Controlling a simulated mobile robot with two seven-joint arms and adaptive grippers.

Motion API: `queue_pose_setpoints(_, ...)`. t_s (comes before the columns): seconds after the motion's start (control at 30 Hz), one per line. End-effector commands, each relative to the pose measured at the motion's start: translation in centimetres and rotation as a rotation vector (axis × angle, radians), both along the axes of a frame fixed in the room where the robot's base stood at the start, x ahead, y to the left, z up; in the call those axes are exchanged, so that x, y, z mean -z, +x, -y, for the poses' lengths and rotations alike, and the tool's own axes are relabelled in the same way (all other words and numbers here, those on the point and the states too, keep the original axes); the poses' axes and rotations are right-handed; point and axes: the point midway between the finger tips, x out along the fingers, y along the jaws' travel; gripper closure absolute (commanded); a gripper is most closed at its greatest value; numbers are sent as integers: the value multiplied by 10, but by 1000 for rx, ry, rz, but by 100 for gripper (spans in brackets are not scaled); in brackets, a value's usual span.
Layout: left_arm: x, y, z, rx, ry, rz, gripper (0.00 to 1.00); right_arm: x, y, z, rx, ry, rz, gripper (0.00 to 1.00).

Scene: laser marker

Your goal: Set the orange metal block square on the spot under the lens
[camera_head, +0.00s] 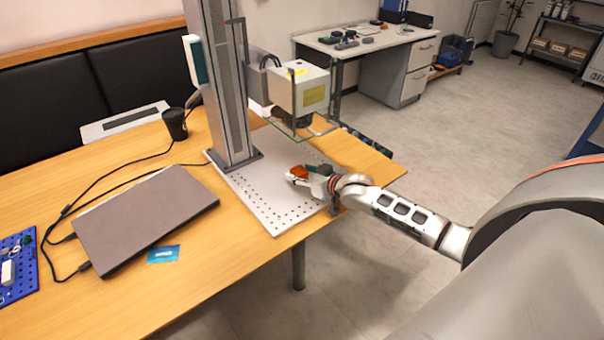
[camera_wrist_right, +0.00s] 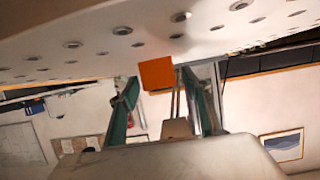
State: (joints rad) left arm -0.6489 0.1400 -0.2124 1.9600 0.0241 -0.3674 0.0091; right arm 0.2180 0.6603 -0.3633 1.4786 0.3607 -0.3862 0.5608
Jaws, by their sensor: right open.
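The orange metal block (camera_head: 298,171) is at the perforated white plate, just right of the plate's middle in the head view. In the wrist view the block (camera_wrist_right: 156,74) shows against the plate (camera_wrist_right: 95,40), between the tips of my two fingers. My right gripper (camera_head: 300,176) is low over the plate and open, with gaps on both sides of the block in the wrist view (camera_wrist_right: 163,85). The marker head (camera_head: 300,90) hangs above and behind the block; its lens (camera_head: 292,121) is dark. The spot under the lens cannot be made out. My left gripper is not in view.
The marker's column (camera_head: 222,90) stands at the plate's left rear. A closed laptop (camera_head: 145,215), a blue card (camera_head: 163,254) and a black cup (camera_head: 175,123) are on the wooden table, left of the plate. A clear guard (camera_head: 312,132) is under the marker head.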

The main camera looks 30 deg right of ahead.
Motion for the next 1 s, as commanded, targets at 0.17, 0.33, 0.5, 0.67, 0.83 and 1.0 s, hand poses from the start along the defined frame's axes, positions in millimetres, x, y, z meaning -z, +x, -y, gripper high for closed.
queue_pose_setpoints(0.17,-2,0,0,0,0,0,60,-3,-4,0,-1,1,0,52)
queue_pose_setpoints(0.33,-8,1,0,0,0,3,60,-11,-24,2,-1,0,-1,52)
queue_pose_setpoints(0.5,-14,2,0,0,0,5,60,-23,-53,4,-1,-1,-1,52)
queue_pose_setpoints(0.67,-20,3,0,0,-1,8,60,-33,-78,6,-1,0,-1,52)
queue_pose_setpoints(0.83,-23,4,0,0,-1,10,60,-42,-98,7,-1,0,-1,52)
queue_pose_setpoints(1.0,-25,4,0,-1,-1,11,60,-46,-109,8,0,0,-1,52)
